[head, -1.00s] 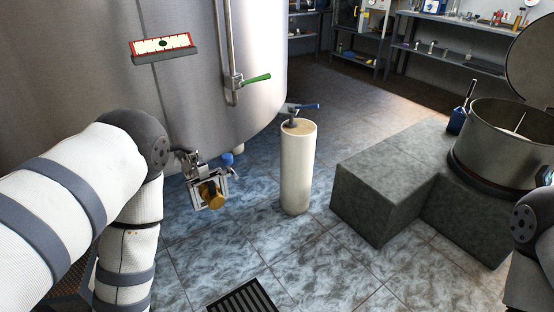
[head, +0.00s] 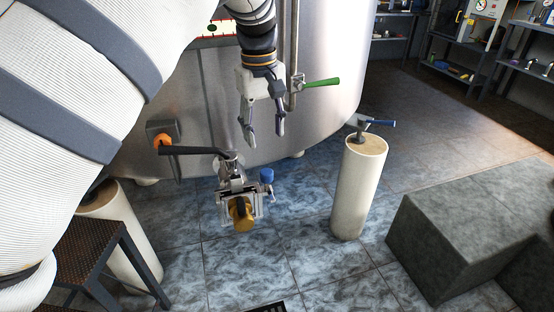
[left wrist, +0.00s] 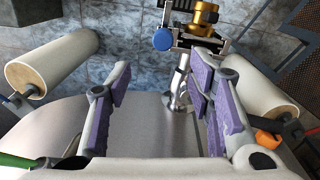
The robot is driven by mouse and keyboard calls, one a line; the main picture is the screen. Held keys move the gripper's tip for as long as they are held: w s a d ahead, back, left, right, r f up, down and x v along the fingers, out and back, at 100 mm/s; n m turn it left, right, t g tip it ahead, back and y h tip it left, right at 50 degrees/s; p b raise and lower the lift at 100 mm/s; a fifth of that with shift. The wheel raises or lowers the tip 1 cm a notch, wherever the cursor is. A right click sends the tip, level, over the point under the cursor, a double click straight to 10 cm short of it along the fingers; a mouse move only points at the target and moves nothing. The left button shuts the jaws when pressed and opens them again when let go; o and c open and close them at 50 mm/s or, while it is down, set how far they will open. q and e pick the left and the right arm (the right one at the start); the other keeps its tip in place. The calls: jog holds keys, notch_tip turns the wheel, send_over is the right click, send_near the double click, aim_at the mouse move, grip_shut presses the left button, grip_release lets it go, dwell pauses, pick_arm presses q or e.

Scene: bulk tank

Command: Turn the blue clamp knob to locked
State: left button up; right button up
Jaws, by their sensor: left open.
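The blue clamp knob (head: 266,175) sits on the right side of the clamp and valve fitting (head: 240,192) at the tank's outlet. A brass-coloured end piece (head: 241,213) hangs at the front of that fitting. My left gripper (head: 264,138) is open and empty, pointing down above the fitting and apart from it. In the left wrist view the blue knob (left wrist: 163,39) shows beyond the purple-padded fingers (left wrist: 158,95), near the top middle. My right gripper is not in view.
A black lever handle (head: 190,150) extends left from the fitting. A green-handled valve (head: 322,83) is on the tank pipe. A pale post (head: 358,190) with a blue-handled valve (head: 378,123) stands right. Grey blocks (head: 450,230) stand further right, and a step stool (head: 95,250) left.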

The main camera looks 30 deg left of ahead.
aim_at(266, 171)
pick_arm(q)
notch_tip(266, 171, down, 11)
jog(key=shift+d, duration=0.1)
grip_shut()
